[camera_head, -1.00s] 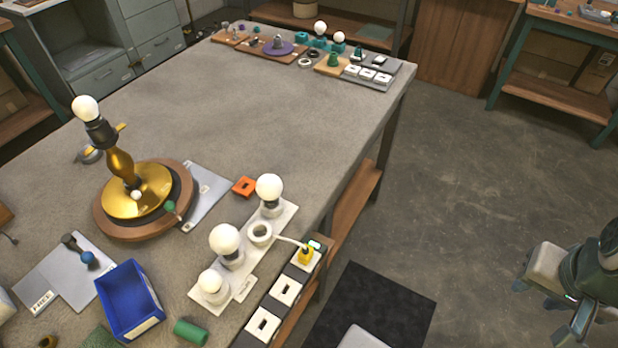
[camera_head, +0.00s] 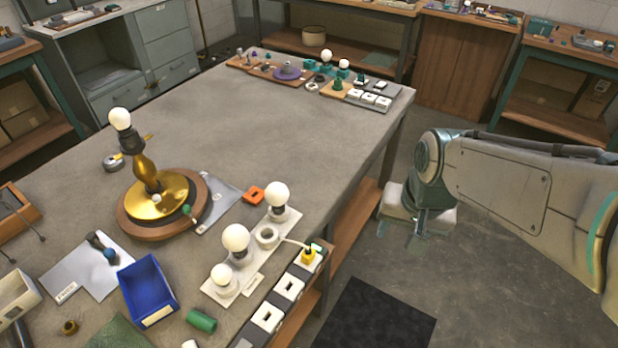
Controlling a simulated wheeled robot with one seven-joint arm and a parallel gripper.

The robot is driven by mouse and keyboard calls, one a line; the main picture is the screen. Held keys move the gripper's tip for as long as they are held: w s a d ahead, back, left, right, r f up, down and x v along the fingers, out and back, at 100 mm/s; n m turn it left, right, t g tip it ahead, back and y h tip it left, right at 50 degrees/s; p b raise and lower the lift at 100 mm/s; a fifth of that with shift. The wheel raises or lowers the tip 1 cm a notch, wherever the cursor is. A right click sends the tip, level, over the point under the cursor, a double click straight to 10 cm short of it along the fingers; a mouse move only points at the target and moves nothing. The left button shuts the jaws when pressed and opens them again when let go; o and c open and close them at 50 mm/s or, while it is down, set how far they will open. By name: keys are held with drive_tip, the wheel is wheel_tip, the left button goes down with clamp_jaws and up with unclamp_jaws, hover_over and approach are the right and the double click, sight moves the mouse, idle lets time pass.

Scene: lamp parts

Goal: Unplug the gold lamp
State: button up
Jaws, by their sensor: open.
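The gold lamp (camera_head: 147,178) stands upright on a round wooden base at the left of the table, with a white bulb on top. A yellow plug (camera_head: 309,254) sits in the far socket of the power strip (camera_head: 266,318) along the table's right edge. A pale cord runs from the plug left toward the white bulb board; whether it reaches the lamp I cannot tell. My gripper (camera_head: 412,238) is right of the table, beyond its edge, apart from the plug and pointing down. It is open and looks empty; its fingertips are small and dim.
A white board (camera_head: 254,262) with several bulbs stands between lamp and strip. A blue bin (camera_head: 150,289), an orange block (camera_head: 254,195) and a green cylinder (camera_head: 201,320) lie nearby. More parts sit at the table's far end. The table's middle is clear.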

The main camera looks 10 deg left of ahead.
drive_tip(key=w+a+m+g+p, duration=0.1)
drive_tip(key=w+a+p, duration=0.2)
drive_tip(key=a, duration=0.6)
drive_tip(key=m+p, duration=0.2)
hover_over(307, 250)
wheel_tip(307, 250, down, 4)
drive_tip(key=shift+g+h, duration=0.4)
wheel_tip(307, 250, down, 13)
drive_tip(key=shift+r, duration=0.2)
clamp_jaws()
drive_tip(key=shift+r+p, duration=0.6)
drive_tip(key=shift+r, duration=0.15)
drive_tip(key=shift+r+p, duration=2.1)
drive_tip(key=shift+r, duration=0.3)
